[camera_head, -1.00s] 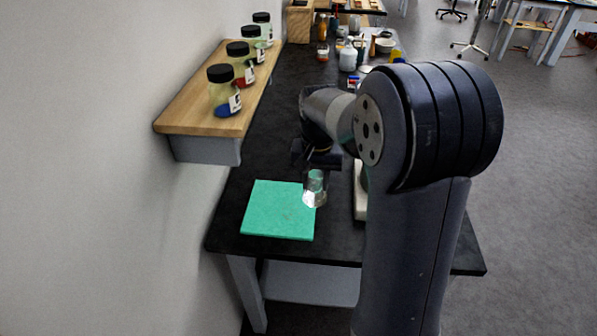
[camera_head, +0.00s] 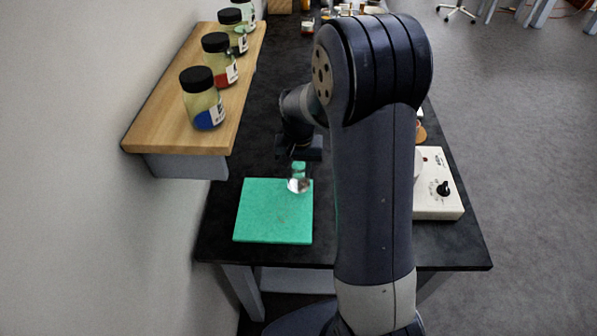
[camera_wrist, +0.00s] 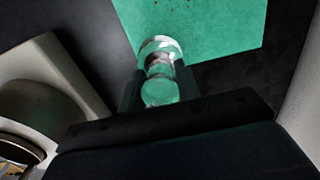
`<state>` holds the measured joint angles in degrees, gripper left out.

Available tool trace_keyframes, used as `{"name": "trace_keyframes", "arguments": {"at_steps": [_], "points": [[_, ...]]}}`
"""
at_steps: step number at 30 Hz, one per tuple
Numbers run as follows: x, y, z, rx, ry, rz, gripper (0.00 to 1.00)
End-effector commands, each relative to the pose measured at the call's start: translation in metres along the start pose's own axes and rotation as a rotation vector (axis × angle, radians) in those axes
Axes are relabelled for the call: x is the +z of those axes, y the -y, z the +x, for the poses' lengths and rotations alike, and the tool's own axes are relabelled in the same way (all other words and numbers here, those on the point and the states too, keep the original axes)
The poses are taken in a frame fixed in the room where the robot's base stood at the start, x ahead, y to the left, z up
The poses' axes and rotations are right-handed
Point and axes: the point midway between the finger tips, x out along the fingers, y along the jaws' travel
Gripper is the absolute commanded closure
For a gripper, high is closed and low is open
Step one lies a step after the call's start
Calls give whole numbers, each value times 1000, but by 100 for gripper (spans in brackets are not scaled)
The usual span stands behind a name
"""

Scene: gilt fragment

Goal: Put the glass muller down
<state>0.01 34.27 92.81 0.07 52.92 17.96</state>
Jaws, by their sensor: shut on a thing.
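The glass muller (camera_head: 298,184) is a clear glass piece with a wider round foot. My gripper (camera_head: 299,161) is shut on it and holds it upright at the far right corner of the green mat (camera_head: 272,223). In the wrist view the muller (camera_wrist: 160,60) sits between the dark fingers (camera_wrist: 159,88), with the green mat (camera_wrist: 215,25) beyond its foot. I cannot tell whether the foot touches the mat or hangs a little above it.
A white device with a black knob (camera_head: 436,190) stands on the black bench (camera_head: 222,215) to the right, partly behind my arm. A wooden wall shelf (camera_head: 165,120) with several black-lidded jars (camera_head: 203,98) is at the left. The mat's middle is clear.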

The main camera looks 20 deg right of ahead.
Motion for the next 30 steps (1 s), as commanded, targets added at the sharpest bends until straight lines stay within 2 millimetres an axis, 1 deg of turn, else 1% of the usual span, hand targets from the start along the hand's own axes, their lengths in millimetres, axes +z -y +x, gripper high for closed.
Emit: {"name": "trace_keyframes", "arguments": {"at_steps": [1,4,13,16,17,18,24,25,30], "points": [[0,0,7,1,4,0,90],[0,0,17,0,1,0,90],[0,0,20,0,-1,0,90],[0,0,23,0,-1,0,90],[0,0,24,0,0,0,68],[0,0,22,0,0,0,64],[0,0,22,0,0,0,48],[0,0,22,0,0,0,47],[0,0,22,0,0,0,47]]}}
